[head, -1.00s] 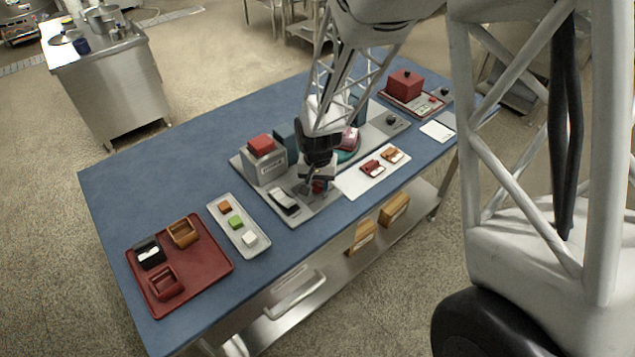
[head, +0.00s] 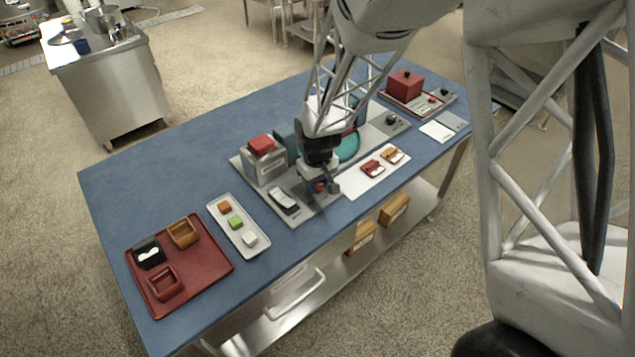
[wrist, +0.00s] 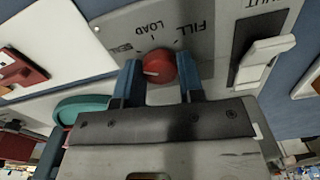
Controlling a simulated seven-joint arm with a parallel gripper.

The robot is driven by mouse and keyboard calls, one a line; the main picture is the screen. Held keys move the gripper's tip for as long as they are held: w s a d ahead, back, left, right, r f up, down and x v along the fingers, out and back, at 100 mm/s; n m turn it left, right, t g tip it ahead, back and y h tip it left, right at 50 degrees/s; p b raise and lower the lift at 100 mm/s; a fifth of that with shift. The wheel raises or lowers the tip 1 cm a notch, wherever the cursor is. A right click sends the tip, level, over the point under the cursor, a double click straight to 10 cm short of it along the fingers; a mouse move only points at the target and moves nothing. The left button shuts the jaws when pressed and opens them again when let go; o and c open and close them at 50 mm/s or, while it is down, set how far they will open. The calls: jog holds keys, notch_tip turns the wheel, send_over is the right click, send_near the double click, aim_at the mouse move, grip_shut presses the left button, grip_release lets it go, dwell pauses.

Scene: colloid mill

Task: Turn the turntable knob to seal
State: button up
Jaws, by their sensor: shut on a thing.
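The red turntable knob (wrist: 162,65) sits on the grey panel with FILL, LOAD and a partly legible third label, likely SEAL, around it. Its white mark faces left in the wrist view, on the side of the third label. My gripper (wrist: 159,72) is shut on the knob, one finger on each side. In the head view my gripper (head: 321,184) is low over the panel, and the knob (head: 319,188) shows between the fingers. The teal turntable (head: 347,148) is partly hidden behind my arm; its edge also shows in the wrist view (wrist: 80,106).
A white rocker switch (wrist: 266,52) is beside the knob; it shows left of my gripper in the head view (head: 284,200). A grey machine with a red top (head: 263,160) stands behind it. A white mat (head: 362,184) with small parts lies to the right.

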aim_at(318, 185)
dwell(0.3)
jog(key=o, duration=0.9)
jog(key=shift+r, duration=3.85)
jog(key=shift+r, duration=0.1)
